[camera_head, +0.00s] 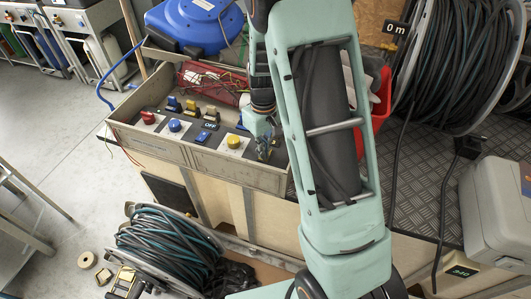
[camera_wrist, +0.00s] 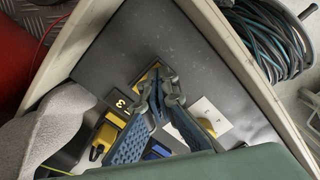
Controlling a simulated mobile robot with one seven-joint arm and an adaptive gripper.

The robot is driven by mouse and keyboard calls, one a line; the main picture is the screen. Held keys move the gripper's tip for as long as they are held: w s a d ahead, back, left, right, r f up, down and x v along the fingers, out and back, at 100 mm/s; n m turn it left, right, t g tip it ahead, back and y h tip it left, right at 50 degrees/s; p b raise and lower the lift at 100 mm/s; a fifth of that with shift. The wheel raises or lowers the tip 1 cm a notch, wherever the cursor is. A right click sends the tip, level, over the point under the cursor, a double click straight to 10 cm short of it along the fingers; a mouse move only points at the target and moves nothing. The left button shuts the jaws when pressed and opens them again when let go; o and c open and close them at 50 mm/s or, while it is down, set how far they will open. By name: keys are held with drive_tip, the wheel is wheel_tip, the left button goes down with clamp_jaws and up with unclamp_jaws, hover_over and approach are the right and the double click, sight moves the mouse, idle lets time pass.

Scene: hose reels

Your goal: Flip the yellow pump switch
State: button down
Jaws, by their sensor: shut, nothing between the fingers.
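A control panel box (camera_head: 215,163) holds several switches and knobs. In the wrist view, my gripper (camera_wrist: 158,98) is shut and empty, its tips over a yellow part (camera_wrist: 148,76) set in the dark panel. The fingers partly cover this part, so its position and any contact cannot be told. Another yellow switch (camera_wrist: 103,138) lies to the left, near a label reading 3 (camera_wrist: 120,102). In the head view, my gripper (camera_head: 266,147) is low over the panel's right end, right of a round yellow knob (camera_head: 233,141). I cannot tell which yellow part is the pump switch.
The panel also holds a red knob (camera_head: 148,117), a blue knob (camera_head: 174,126) and an OFF label (camera_head: 209,125). A raised rim surrounds it. A red container (camera_head: 378,100) and a large hose reel (camera_head: 440,65) stand right; another reel (camera_head: 165,247) is below the front.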

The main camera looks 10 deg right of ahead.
drive_tip(key=shift+r+p, duration=2.4)
drive_tip(key=shift+r, duration=1.15)
